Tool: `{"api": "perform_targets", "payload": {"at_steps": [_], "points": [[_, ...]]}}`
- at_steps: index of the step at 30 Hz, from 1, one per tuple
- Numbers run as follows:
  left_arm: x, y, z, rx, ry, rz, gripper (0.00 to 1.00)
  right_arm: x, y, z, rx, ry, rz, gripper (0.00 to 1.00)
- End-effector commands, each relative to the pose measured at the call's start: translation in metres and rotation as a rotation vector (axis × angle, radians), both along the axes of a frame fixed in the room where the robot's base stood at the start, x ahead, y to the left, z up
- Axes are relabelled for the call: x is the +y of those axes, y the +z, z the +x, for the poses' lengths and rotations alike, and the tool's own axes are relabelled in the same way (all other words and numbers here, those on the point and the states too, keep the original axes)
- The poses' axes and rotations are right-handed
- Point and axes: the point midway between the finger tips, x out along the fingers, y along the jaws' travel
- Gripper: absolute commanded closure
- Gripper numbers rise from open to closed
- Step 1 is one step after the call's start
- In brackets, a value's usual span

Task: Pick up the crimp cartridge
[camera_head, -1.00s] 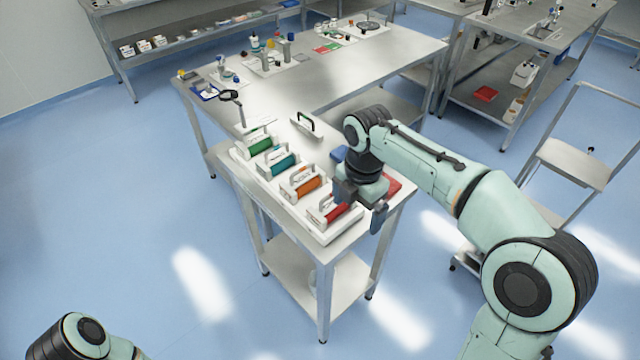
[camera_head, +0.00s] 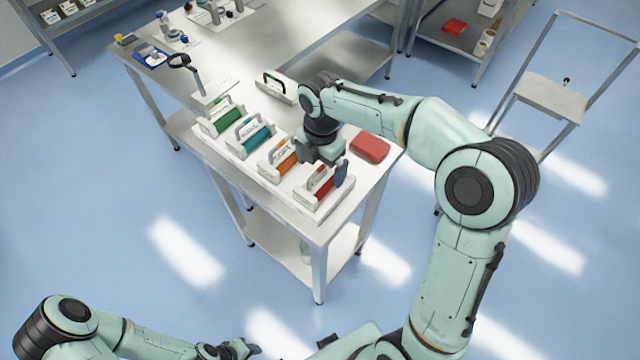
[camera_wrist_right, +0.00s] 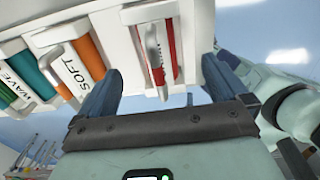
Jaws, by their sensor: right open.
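Several cartridges with white handles stand in a row on a white rack (camera_head: 309,212): green (camera_head: 222,121), teal (camera_head: 256,137), orange (camera_head: 288,163) and red (camera_head: 322,185). In the right wrist view the teal one reads WAVE, the orange one (camera_wrist_right: 87,60) SOFT. The red one's label (camera_wrist_right: 158,50) is not readable, so I cannot tell which is the crimp cartridge. My right gripper (camera_head: 322,165) is open above the rack's near end. In its wrist view the red cartridge lies between the spread fingers (camera_wrist_right: 163,82), with no visible contact. My left gripper (camera_head: 242,349) is low at the bottom edge, its jaws unclear.
A red box (camera_head: 370,147) lies on the table right of my right gripper. A white holder with a dark handle (camera_head: 276,88) and a magnifier stand (camera_head: 196,78) stand behind the rack. The orange cartridge is close beside one right finger.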

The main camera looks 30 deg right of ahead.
Motion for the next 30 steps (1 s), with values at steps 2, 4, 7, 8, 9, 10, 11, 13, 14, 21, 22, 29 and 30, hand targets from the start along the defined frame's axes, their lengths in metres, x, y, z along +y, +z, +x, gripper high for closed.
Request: {"api": "perform_targets", "payload": {"at_steps": [2,4,7,8,9,10,11,13,14,21,22,29,30], "points": [[0.000,0.000,0.000,0.000,0.000,0.000,0.57,0.000,-0.005,0.000,0.001,-0.001,0.000,0.00],[0.000,-0.001,0.000,0.000,0.000,0.000,0.57,0.000,-0.013,0.000,0.002,-0.001,-0.001,0.00],[0.000,-0.002,-0.001,0.001,0.000,0.000,0.57,0.001,-0.030,0.000,0.004,-0.001,-0.001,0.00],[0.000,-0.003,-0.002,0.001,0.000,0.000,0.57,0.001,-0.034,0.000,0.003,0.000,0.000,0.00],[0.000,-0.004,-0.002,0.002,0.000,0.000,0.57,0.001,-0.040,0.000,0.003,0.000,0.000,0.00],[0.000,-0.004,-0.003,0.002,0.000,0.000,0.57,0.001,-0.043,0.000,0.002,0.000,0.000,0.00],[0.000,-0.005,-0.003,0.003,0.000,0.000,0.57,0.001,-0.047,0.000,0.001,0.000,0.000,0.00],[0.000,-0.005,-0.003,0.003,0.000,0.000,0.57,0.001,-0.051,0.000,0.000,0.000,0.000,0.00],[0.000,-0.005,-0.004,0.003,0.000,0.000,0.57,0.001,-0.052,0.000,0.000,0.000,0.000,0.00],[0.000,-0.005,-0.003,0.003,0.000,0.000,0.57,0.001,-0.052,0.001,-0.002,0.000,0.000,0.06],[0.000,-0.005,-0.003,0.003,0.000,0.000,0.57,0.001,-0.052,0.001,-0.002,0.000,0.000,0.16],[0.000,-0.005,-0.003,0.003,0.000,0.000,0.57,0.001,-0.051,0.001,-0.004,0.000,0.000,0.75],[0.000,-0.005,-0.003,0.003,0.000,0.000,0.57,0.001,-0.051,0.001,-0.004,0.000,0.000,0.75]]}}
